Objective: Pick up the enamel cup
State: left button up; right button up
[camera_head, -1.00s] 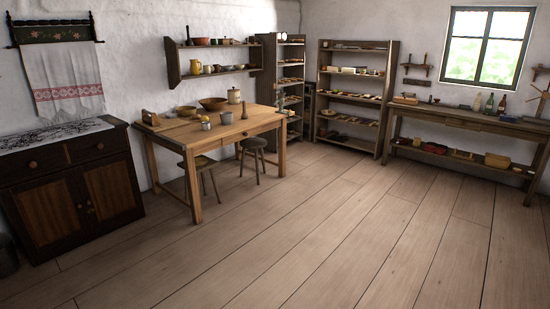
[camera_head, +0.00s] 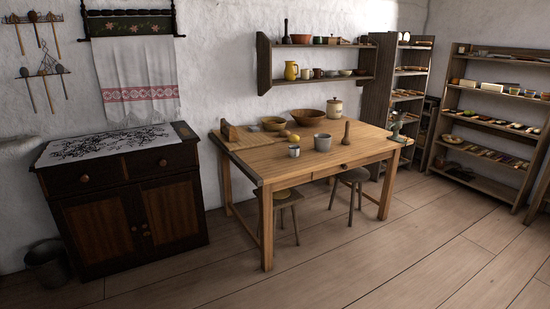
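A small, light grey-white cup (camera_head: 294,151), which looks like the enamel cup, stands upright on the wooden table (camera_head: 270,165) near its front edge. A larger grey pot or mug (camera_head: 322,142) stands just behind it to the right. Other mugs (camera_head: 318,73) stand on the wall shelf, too small to tell their material. Neither of my grippers shows in the head view.
The table also bears bowls (camera_head: 311,117), a lidded canister (camera_head: 335,107) and a wooden pestle-like thing (camera_head: 347,130). Stools (camera_head: 281,197) stand under its front side. A dark cabinet (camera_head: 120,205) is at the left. The floor (camera_head: 400,255) in front is clear.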

aim_at(294, 150)
jog(key=i+u, duration=0.15)
jog(key=i, duration=2)
